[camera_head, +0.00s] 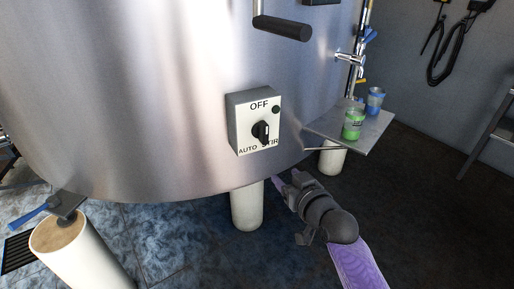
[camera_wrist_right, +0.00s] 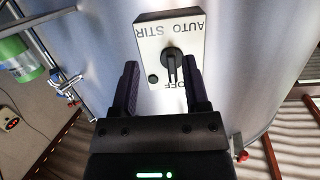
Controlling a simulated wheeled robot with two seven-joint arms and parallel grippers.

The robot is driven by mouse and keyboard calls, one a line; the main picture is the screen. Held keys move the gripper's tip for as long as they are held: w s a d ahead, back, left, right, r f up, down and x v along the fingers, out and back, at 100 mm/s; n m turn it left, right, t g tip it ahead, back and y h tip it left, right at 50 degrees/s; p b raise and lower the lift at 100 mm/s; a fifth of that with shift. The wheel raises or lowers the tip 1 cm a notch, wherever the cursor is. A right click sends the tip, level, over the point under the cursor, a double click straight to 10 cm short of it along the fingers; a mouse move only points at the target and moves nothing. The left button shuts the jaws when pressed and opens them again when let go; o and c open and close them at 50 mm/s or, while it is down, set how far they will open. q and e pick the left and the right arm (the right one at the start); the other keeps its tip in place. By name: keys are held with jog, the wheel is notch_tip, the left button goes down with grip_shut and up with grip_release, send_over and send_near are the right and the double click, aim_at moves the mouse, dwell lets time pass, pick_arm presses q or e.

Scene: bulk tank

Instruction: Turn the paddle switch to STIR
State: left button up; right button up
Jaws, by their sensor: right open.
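The paddle switch is a pale box with a grey rim (camera_head: 237,141) on the front of the steel tank. OFF is printed at its top, AUTO at lower left and STIR at lower right. Its black paddle (camera_head: 262,132) stands roughly upright, in line with OFF. The box also shows upside down in the right wrist view, with the paddle (camera_wrist_right: 172,66) ahead of and between the finger lines. My right gripper (camera_head: 290,187) is below and right of the box; its open, empty fingers (camera_wrist_right: 163,85) appear apart from the paddle. My left gripper is not in view.
A bar handle (camera_head: 283,27) juts out above. A tank leg (camera_head: 247,207) stands below. The tank wall (camera_head: 150,110) left of the switch is bare.

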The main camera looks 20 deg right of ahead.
jog(key=t+y, duration=0.1)
jog(key=t, duration=0.1)
send_near(266, 130)
jog(key=w, duration=0.1)
jog(key=shift+n, duration=0.3)
jog(key=w+b, duration=0.1)
jog(key=w, duration=0.2)
jog(key=w+a+b, duration=0.1)
jog(key=w+b, duration=0.1)
jog(key=w, duration=0.1)
jog(key=w+b, duration=0.2)
jog(key=w, duration=0.1)
jog(key=shift+a+f, duration=0.15)
jog(key=shift+a, duration=0.15)
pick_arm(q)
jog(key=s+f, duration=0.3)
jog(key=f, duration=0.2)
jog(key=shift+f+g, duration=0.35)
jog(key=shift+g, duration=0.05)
pick_arm(e)
jog(key=shift+w, duration=0.35)
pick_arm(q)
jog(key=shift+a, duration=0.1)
pick_arm(e)
grip_shut()
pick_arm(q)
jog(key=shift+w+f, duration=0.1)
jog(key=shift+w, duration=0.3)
pick_arm(e)
jog(key=shift+s+a, duration=0.1)
